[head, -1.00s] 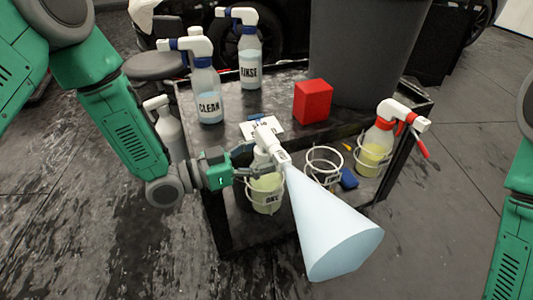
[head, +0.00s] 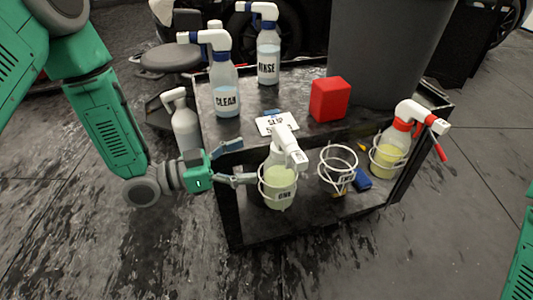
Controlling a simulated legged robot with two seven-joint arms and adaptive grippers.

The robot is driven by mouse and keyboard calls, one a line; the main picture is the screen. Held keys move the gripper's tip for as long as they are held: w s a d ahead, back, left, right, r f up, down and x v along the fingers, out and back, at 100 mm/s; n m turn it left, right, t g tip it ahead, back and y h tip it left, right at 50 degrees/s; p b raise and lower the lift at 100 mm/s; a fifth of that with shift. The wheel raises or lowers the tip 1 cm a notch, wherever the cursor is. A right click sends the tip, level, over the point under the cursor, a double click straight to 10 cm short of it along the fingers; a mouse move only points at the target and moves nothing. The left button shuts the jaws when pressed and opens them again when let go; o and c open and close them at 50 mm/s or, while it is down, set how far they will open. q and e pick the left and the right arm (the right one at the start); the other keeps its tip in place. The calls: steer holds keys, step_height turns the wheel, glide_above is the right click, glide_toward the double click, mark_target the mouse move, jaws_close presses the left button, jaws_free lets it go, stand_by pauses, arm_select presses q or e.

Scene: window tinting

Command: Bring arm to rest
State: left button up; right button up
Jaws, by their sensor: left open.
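My left gripper (head: 236,163) is open at the left side of the cart, just left of a white-topped spray bottle. This bottle (head: 279,180) holds yellowish liquid and stands upright in a wire ring holder on the cart's near side. The gripper looks apart from the bottle, with its fingers spread. My left arm (head: 110,130) comes in from the upper left, bent at the elbow. My right arm (head: 521,262) shows only as a green piece at the lower right edge. My right gripper is out of view.
The dark cart (head: 235,225) carries a CLEAN bottle (head: 223,85), a RINSE bottle (head: 268,55), a red block (head: 330,99) and a paper card (head: 275,123). An empty ring holder (head: 338,168) and a red-trigger bottle (head: 392,150) are at right. A grey bottle (head: 185,125) stands left.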

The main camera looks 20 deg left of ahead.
arm_select(q)
steer(key=s+a+f+n+g+y, duration=0.25)
steer(key=s+f+y, duration=0.25)
steer(key=f, duration=0.3)
steer(key=s+a+f+n+g+y, duration=0.2)
steer(key=s+f+n+y, duration=0.25)
steer(key=f, duration=0.45)
steer(key=s+a+f+n+g+y, duration=0.2)
steer(key=s+a+f+g+y, duration=0.1)
steer(key=s, duration=0.5)
steer(key=s+a+f+n+g+y, duration=0.1)
steer(key=s+a+f+g+y, duration=0.15)
steer(key=s, duration=0.55)
step_height(320, 180, up, 14)
steer(key=p, duration=1.3)
steer(key=shift+s+f, duration=0.15)
steer(key=shift+f, duration=0.05)
steer(key=shift+a, duration=0.1)
